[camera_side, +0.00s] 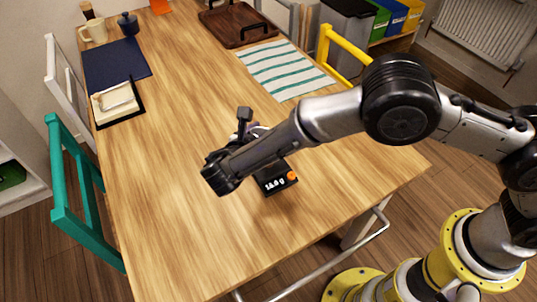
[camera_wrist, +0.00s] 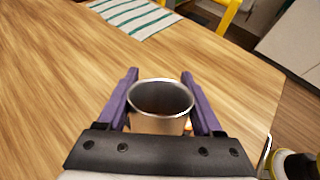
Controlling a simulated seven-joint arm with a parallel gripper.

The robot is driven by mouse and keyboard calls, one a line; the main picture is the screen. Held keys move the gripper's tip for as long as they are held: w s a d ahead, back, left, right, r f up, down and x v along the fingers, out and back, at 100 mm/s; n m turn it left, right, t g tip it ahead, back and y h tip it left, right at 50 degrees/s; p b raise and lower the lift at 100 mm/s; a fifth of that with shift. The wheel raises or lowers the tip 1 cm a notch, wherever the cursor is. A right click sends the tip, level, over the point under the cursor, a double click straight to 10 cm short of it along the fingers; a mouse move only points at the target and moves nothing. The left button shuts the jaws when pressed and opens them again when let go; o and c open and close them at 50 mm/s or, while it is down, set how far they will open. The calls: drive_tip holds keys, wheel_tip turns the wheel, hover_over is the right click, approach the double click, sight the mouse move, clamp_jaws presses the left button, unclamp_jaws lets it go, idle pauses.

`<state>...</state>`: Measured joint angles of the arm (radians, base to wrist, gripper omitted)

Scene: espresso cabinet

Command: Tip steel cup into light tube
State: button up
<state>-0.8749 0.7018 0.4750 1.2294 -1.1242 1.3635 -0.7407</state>
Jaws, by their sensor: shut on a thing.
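The steel cup (camera_wrist: 160,124) is upright between the purple fingers of my gripper (camera_wrist: 160,75) in the wrist view. Its mouth is open toward the camera and its inside looks dark brown, but I cannot tell what it holds. My gripper is shut on the cup. In the side view my wrist and arm cover most of the cup and fingers. A black scale (camera_side: 277,180) reading about 18.0 g, with an orange button, shows partly behind my arm. I cannot make out the light tube in either view.
A striped cloth (camera_side: 285,68) lies farther back, with a brown tray (camera_side: 238,27) beyond it. A navy mat (camera_side: 116,62), a cream mug (camera_side: 93,31), a blue jar (camera_side: 128,24) and a black-edged holder (camera_side: 118,102) are at the left. The table's front left is bare.

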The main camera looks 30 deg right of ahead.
wheel_tip(320, 180, up, 4)
drive_tip(key=shift+f+t+h, duration=0.2)
drive_tip(key=shift+t+h, duration=0.6)
drive_tip(key=shift+h, duration=0.1)
drive_tip(key=shift+w+r+t+h, duration=0.1)
drive_tip(key=shift+r+t+h, duration=0.7)
drive_tip(key=shift+r+h, duration=0.2)
